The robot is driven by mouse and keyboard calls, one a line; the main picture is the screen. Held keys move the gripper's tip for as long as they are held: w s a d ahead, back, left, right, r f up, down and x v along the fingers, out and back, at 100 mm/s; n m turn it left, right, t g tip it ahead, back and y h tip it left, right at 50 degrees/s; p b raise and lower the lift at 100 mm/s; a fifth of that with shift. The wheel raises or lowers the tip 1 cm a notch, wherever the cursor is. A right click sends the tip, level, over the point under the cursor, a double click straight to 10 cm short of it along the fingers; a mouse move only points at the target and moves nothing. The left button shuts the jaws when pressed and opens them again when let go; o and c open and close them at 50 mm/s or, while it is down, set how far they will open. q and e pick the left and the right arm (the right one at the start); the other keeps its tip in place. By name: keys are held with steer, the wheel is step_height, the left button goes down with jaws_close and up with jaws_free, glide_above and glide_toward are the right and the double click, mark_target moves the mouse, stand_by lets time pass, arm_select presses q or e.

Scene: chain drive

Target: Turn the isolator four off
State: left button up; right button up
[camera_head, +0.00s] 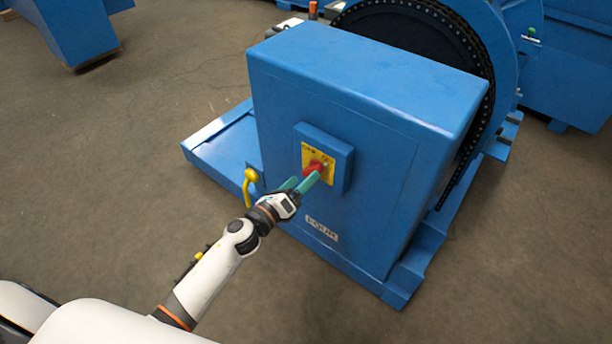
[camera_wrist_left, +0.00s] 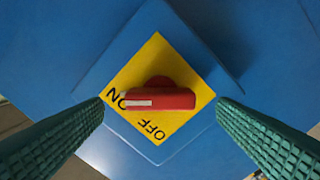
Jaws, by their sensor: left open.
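The isolator is a red rotary handle (camera_head: 313,167) on a yellow plate (camera_head: 326,173), set on a blue box on the front of the cabinet labelled FOUR (camera_head: 322,229). In the left wrist view the red handle (camera_wrist_left: 158,98) lies across the yellow plate (camera_wrist_left: 157,60), its white-marked end beside the word ON; OFF is below it. My left gripper (camera_head: 304,183) is open in front of the handle. In the left wrist view its green fingers (camera_wrist_left: 160,135) stand either side of the handle, apart from it. My right gripper is not in view.
The blue cabinet (camera_head: 330,90) stands on a blue base (camera_head: 222,150). A yellow lever (camera_head: 248,186) sits on its left, close to my left wrist. A large chain wheel (camera_head: 425,40) is behind it. Concrete floor (camera_head: 130,150) is clear on the left.

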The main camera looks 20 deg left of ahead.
arm_select(q)
steer(key=shift+x, duration=1.4)
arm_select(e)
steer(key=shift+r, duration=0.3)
arm_select(q)
steer(key=shift+c, duration=0.5)
steer(key=c, duration=0.9)
